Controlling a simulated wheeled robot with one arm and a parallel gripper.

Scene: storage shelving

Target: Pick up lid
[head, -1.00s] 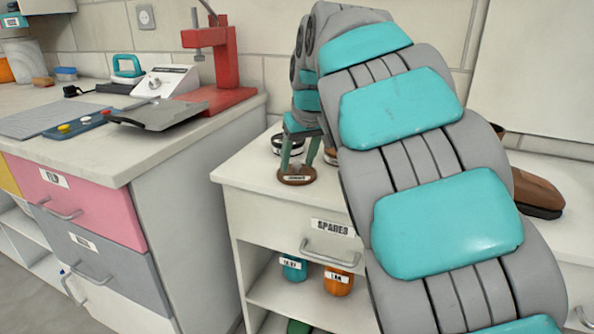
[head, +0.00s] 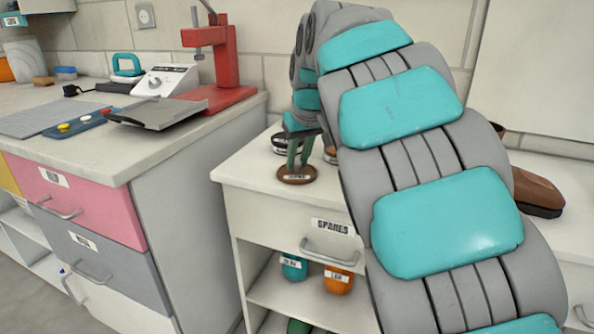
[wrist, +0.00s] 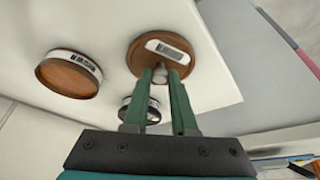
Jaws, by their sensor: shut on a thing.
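The lid (head: 297,176) is a round brown disc with a white label and a small grey knob. It is on the white counter near its front left edge; it also shows in the wrist view (wrist: 150,41). My gripper (head: 299,164) points down over the lid. In the wrist view its green fingers (wrist: 160,78) are shut on the knob. The lid looks flat on the counter, though I cannot tell whether it is touching. The label's writing is too small to read.
A round white-sided container with a brown inside (wrist: 68,76) and a dark-rimmed one (wrist: 139,110) stand near the lid. Below are a SPARES drawer (head: 290,228) and a shelf with teal (head: 293,268) and orange (head: 338,282) jars. A workbench with a red press (head: 228,60) stands left.

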